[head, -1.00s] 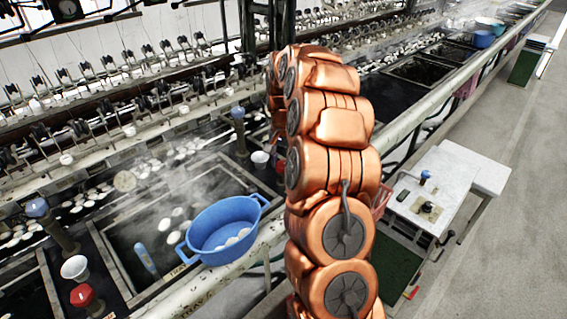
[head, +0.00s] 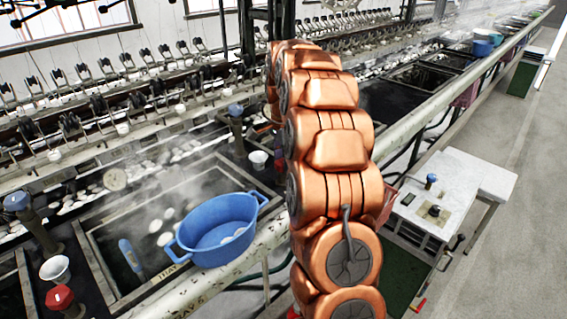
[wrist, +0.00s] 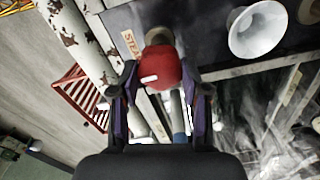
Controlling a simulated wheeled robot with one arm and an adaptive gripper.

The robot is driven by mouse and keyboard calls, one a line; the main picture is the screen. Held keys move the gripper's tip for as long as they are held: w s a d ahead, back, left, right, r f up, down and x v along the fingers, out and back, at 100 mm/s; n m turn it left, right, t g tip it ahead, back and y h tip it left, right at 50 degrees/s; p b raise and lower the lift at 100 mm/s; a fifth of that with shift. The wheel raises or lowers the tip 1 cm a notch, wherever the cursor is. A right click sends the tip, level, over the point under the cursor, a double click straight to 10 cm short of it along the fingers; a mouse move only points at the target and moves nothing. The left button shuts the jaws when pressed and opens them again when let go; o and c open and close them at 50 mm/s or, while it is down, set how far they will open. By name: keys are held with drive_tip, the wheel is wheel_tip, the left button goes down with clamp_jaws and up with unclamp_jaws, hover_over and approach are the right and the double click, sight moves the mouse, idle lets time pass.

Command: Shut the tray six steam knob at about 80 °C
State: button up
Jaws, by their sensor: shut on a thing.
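In the wrist view a red steam knob (wrist: 162,67) with a white mark sits between the fingers of my gripper (wrist: 159,92), which is shut on it. A label reading STEAM (wrist: 131,43) lies beside the knob. Another red knob (head: 60,298) stands at the lower left. A blue thermometer (head: 131,256) leans in the near tray (head: 95,262); no temperature can be read.
A blue basin (head: 218,230) sits on the near tray's edge. A white funnel (wrist: 258,28) stands right of the held knob. A red crate (wrist: 80,95) is at left. A white table (head: 455,180) stands right of my arm; the aisle beyond is clear.

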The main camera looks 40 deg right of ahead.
idle(0.4)
drive_tip(key=o, duration=1.1)
drive_tip(key=shift+o, duration=0.2)
drive_tip(key=shift+r, duration=0.1)
wheel_tip(320, 180, up, 12)
idle(0.3)
